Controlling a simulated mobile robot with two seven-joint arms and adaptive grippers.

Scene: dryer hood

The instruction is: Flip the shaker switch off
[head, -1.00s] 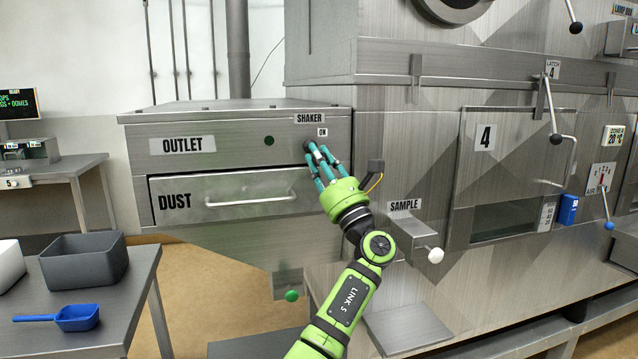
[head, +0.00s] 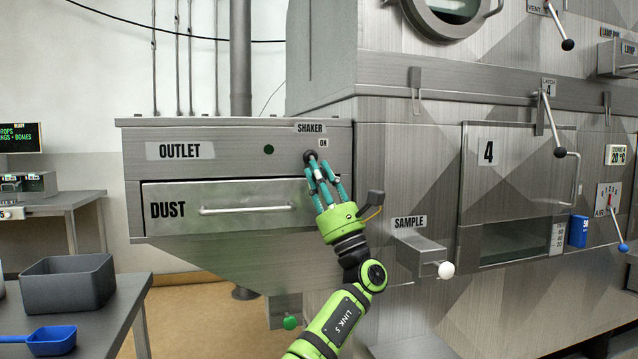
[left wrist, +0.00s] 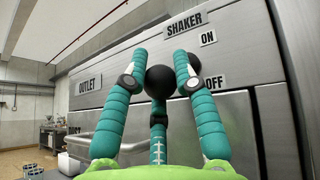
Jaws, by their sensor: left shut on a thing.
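The shaker switch has a round black knob (head: 309,156) on the grey cabinet front, under the SHAKER label (head: 310,128). A small ON label (head: 323,142) is at its upper right. My left gripper (head: 319,172), with teal fingers, is shut on the knob. In the left wrist view the black knob (left wrist: 160,82) sits between the fingers, and an OFF label (left wrist: 214,82) shows below the ON label (left wrist: 207,38). The fingers hide the OFF label in the head view. I cannot tell exactly where the switch stands. My right gripper is not in view.
The DUST drawer (head: 222,223) with its bar handle is below left of the switch. The SAMPLE box (head: 421,255) with a white knob juts out at lower right. A table with a grey bin (head: 68,288) and blue scoop (head: 52,340) stands at lower left.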

